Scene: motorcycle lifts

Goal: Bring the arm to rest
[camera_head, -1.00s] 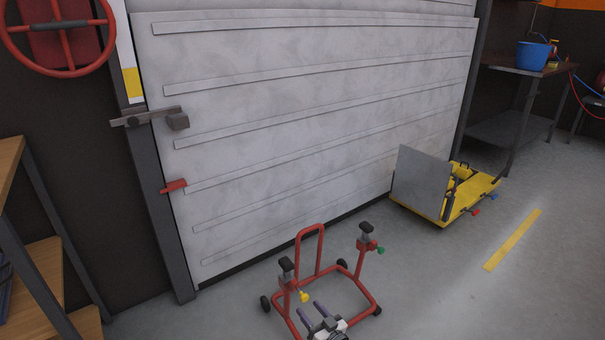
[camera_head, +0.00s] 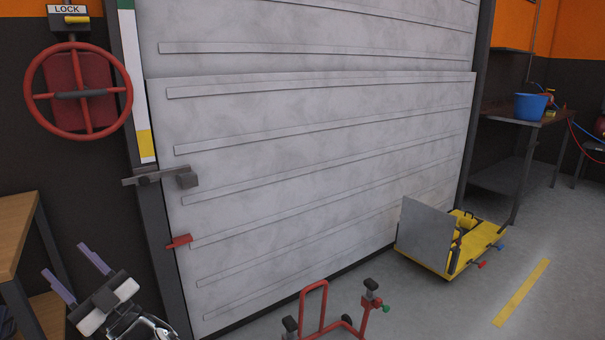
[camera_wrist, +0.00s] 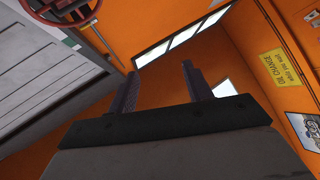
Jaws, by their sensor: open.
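My gripper (camera_head: 78,272) is at the lower left of the head view, in front of the dark wall and beside the wooden shelf. Its two purple-grey fingers are spread apart and point up and to the left, with nothing between them. In the wrist view my gripper (camera_wrist: 160,82) also shows open and empty, its fingers pointing up against the orange wall. Most of my arm is below the picture's edge.
A wooden shelf (camera_head: 22,235) stands at the far left. A red handwheel (camera_head: 78,92) hangs above my gripper. A grey shutter door (camera_head: 320,150) fills the middle. A red wheeled stand (camera_head: 325,310) and a yellow lift (camera_head: 470,240) are on the floor.

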